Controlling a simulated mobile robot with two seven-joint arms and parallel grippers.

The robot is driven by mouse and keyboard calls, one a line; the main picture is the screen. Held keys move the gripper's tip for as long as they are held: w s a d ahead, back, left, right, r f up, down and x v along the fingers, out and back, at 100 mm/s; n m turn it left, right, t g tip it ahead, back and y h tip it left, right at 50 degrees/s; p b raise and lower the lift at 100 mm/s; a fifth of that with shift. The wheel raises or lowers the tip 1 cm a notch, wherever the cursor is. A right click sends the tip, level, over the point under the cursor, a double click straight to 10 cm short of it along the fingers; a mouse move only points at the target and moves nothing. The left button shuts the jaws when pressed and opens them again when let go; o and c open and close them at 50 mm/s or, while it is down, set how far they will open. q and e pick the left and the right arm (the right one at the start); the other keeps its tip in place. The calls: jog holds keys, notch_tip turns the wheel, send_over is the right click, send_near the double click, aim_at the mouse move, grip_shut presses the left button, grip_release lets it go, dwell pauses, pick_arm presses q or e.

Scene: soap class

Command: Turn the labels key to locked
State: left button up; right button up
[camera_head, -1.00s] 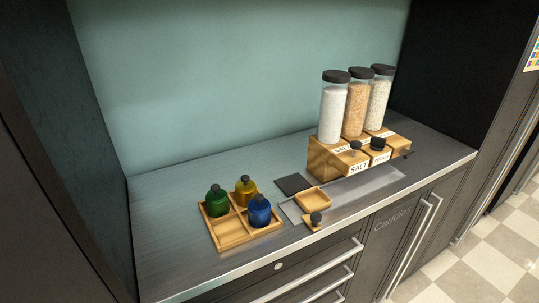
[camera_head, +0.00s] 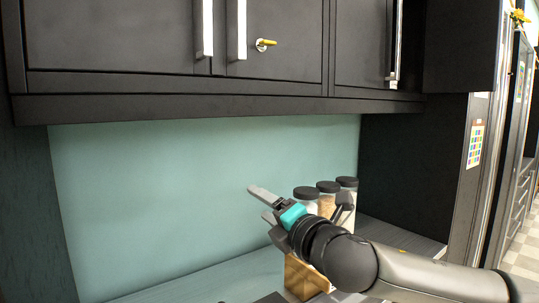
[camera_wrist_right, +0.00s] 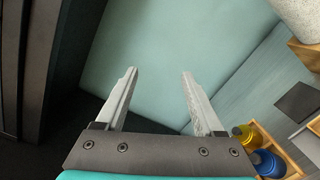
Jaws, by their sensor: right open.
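A yellow key (camera_head: 266,43) sits in a round lock on the dark upper cabinet door (camera_head: 285,25), just right of a long vertical handle. The key's head looks turned sideways. I cannot read any label by it. My right gripper (camera_head: 262,204) is open and empty, below the cabinet and in front of the green back wall, well apart from the key. In the right wrist view its two fingers (camera_wrist_right: 158,73) are spread with nothing between them; the key does not show there. My left gripper is in no frame.
Three lidded jars (camera_head: 327,188) stand on a wooden rack (camera_head: 300,278) on the counter, partly hidden behind my right arm. Coloured bottles (camera_wrist_right: 258,150) in a wooden tray show in the right wrist view. The green wall area (camera_head: 150,200) left of the gripper is clear.

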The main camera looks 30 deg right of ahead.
notch_tip(320, 180, up, 13)
jog(key=s+d+n+t+y, duration=0.1)
jog(key=s+d+n+t, duration=0.15)
jog(key=n, duration=0.45)
jog(key=n+t, duration=0.2)
jog(key=n, duration=0.5)
send_near(271, 43)
jog(key=shift+y, duration=0.3)
jog(key=shift+p+x, duration=4.8)
jog(key=shift+p, duration=1.45)
jog(key=shift+d+f, duration=0.1)
jog(key=shift+d, duration=0.05)
grip_shut()
